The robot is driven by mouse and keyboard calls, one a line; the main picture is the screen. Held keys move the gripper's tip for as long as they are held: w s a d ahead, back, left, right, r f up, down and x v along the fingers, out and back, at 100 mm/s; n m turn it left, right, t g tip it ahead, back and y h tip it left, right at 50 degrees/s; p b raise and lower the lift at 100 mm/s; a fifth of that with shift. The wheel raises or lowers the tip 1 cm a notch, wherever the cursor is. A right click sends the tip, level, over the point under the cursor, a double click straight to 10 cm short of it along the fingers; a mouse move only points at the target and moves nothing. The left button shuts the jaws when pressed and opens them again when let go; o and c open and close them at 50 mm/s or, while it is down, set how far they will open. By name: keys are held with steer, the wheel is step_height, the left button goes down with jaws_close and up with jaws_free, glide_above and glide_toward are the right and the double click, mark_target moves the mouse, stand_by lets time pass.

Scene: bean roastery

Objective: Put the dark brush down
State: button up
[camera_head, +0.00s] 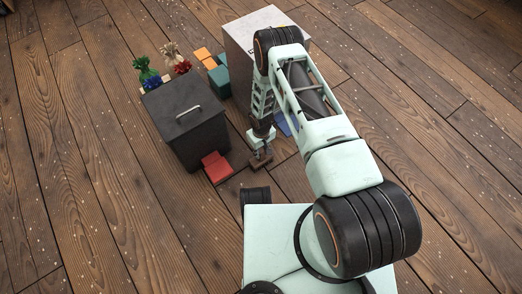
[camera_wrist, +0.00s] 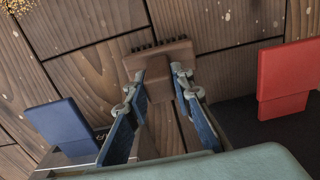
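The dark brush (camera_head: 260,161) is at the tip of my gripper (camera_head: 263,138), low over the wooden floor. In the wrist view the brown brush (camera_wrist: 158,62) has a wide head with short dark bristles along its far edge. Its narrower stem lies between the two fingertips of my gripper (camera_wrist: 157,82), which appear closed on it. I cannot tell for sure whether the brush touches the floor.
A dark lidded bin (camera_head: 188,112) with a red pedal-like piece (camera_head: 217,167) stands left of the brush. A pale box (camera_head: 240,42) with a blue piece (camera_head: 283,124) stands behind. Tied bags (camera_head: 175,60) and orange and teal blocks (camera_head: 218,78) are farther back. Floor at left is clear.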

steer(key=o, duration=0.4)
steer(key=shift+o, duration=0.2)
step_height(320, 180, up, 12)
steer(key=p, duration=0.4)
steer(key=shift+r, duration=0.2)
